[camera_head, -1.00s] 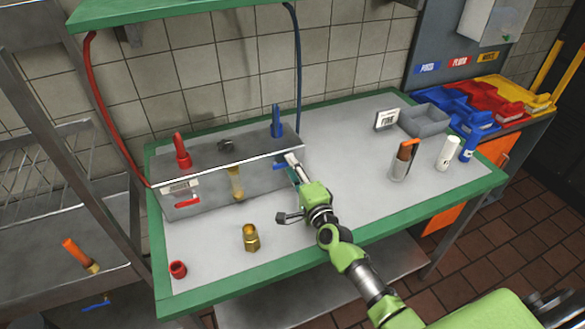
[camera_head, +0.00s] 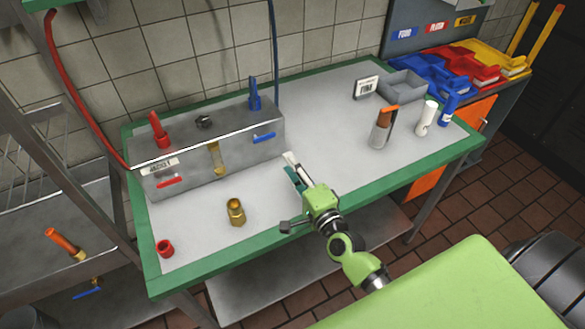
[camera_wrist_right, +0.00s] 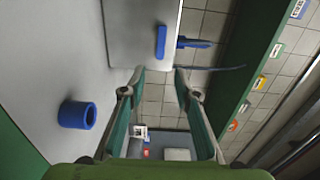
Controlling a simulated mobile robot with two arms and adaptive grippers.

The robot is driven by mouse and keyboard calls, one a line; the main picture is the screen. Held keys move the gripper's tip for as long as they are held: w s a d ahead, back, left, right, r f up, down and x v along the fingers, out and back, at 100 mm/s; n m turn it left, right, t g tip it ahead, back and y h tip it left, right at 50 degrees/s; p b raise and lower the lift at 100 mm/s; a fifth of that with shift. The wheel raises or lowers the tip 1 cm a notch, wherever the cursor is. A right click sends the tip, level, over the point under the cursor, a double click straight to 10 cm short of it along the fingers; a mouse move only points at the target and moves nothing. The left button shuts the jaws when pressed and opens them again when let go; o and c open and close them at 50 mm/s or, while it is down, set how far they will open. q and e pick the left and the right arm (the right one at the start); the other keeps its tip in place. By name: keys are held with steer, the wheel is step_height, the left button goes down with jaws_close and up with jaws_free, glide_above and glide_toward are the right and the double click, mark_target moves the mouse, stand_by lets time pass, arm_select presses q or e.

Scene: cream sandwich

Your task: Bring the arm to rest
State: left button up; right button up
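My right gripper (camera_head: 293,168) is over the front part of the green-edged worktable (camera_head: 469,139), near the right end of the steel box (camera_head: 200,162). In the right wrist view its two fingers (camera_wrist_right: 160,78) are apart, with nothing between them. The steel box carries a red lever (camera_head: 170,182) and a blue lever (camera_head: 264,137) on its front. The gripper is apart from the blue lever. A blue ring (camera_wrist_right: 77,114) lies on the table in the wrist view; I cannot make it out in the head view. My left gripper is not in view.
A brass fitting (camera_head: 236,212) and a red ring (camera_head: 165,248) stand at the table's front left. A holder with an orange-topped item (camera_head: 381,130), a white cylinder (camera_head: 427,118) and a grey tray (camera_head: 404,88) are at the right. The table between is clear.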

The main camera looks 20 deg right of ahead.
steer(key=shift+s, duration=0.3)
